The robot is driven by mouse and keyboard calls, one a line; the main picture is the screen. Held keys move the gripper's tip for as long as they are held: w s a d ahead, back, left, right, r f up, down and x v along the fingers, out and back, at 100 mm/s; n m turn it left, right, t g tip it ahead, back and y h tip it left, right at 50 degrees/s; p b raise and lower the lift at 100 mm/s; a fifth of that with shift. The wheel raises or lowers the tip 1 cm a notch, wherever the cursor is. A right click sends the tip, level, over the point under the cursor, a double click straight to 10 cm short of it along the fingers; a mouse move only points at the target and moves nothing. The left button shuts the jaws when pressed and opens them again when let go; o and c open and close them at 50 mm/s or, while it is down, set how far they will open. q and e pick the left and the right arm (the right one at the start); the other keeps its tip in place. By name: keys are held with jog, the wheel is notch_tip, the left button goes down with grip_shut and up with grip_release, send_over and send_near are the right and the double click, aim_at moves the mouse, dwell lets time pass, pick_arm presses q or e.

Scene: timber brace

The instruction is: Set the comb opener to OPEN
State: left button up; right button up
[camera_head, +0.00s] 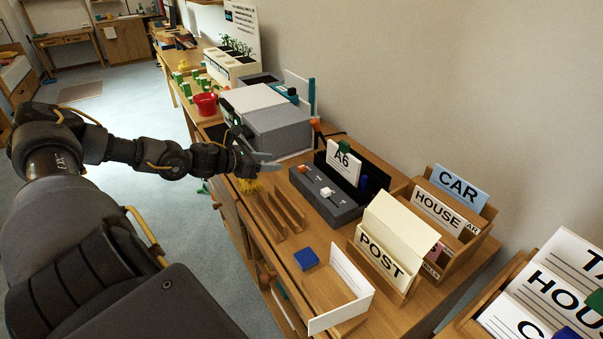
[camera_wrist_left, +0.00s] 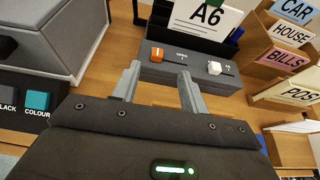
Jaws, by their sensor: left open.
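A dark grey desk device (camera_head: 330,205) stands on the wooden table with an A6 card (camera_head: 343,160) upright at its back.
A large grey box-shaped machine (camera_head: 265,120) stands behind the gripper. Wooden slats (camera_head: 278,212), a blue block (camera_head: 306,258) and a white-walled tray (camera_head: 340,290) lie in front of the device. A POST holder (camera_head: 385,262) and a card rack (camera_head: 450,240) stand at right.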

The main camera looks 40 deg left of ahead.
aim_at(300, 167)
pick_arm(q)
jog(key=shift+w+f+b, duration=0.2)
jog(key=shift+f+b, duration=0.25)
jog(key=shift+f, duration=0.45)
pick_arm(e)
jog(key=shift+w, duration=0.9)
pick_arm(q)
jog(key=p+x, duration=0.1)
jog(key=x, duration=0.9)
jog(key=shift+w+f, duration=0.2)
jog(key=shift+w, duration=0.1)
pick_arm(e)
jog(key=s, duration=0.1)
jog(key=s+d+f, duration=0.1)
jog(key=s, duration=0.1)
jog(key=shift+d+f, duration=0.25)
jog(key=shift+f, duration=0.1)
